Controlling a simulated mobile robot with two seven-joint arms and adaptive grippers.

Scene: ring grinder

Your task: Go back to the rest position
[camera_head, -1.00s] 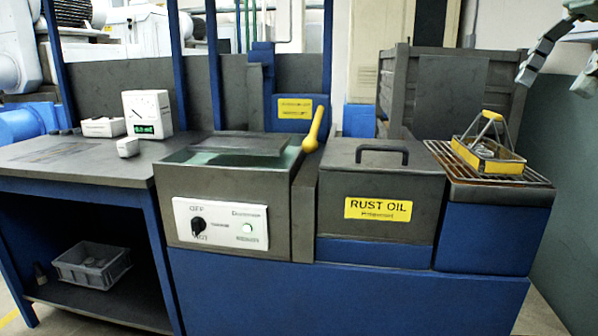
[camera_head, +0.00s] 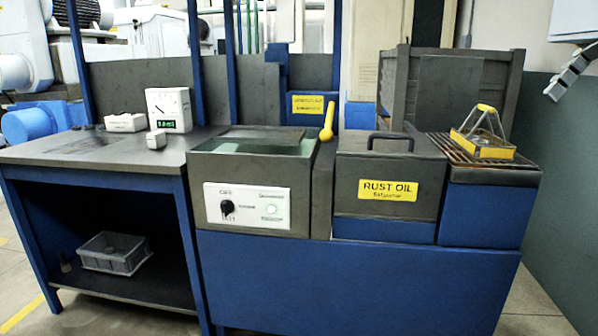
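My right gripper (camera_head: 571,76) shows only in part at the upper right edge, raised in the air and apart from everything. A dark jointed finger hangs from a pale arm part. I see nothing held, but the rest is cut off by the frame edge, so I cannot tell whether it is open. My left gripper is not in view. A yellow-rimmed basket (camera_head: 487,151) with an upright handle stands on the brown grate (camera_head: 438,141) at the right end of the bench.
A grey tank (camera_head: 215,163) with a yellow lever (camera_head: 327,122) stands mid-bench. Beside it is the lidded rust oil box (camera_head: 342,170). A white gauge (camera_head: 169,110) sits on the left table (camera_head: 75,157). A grey crate (camera_head: 114,260) lies on the lower shelf. Floor shows in front.

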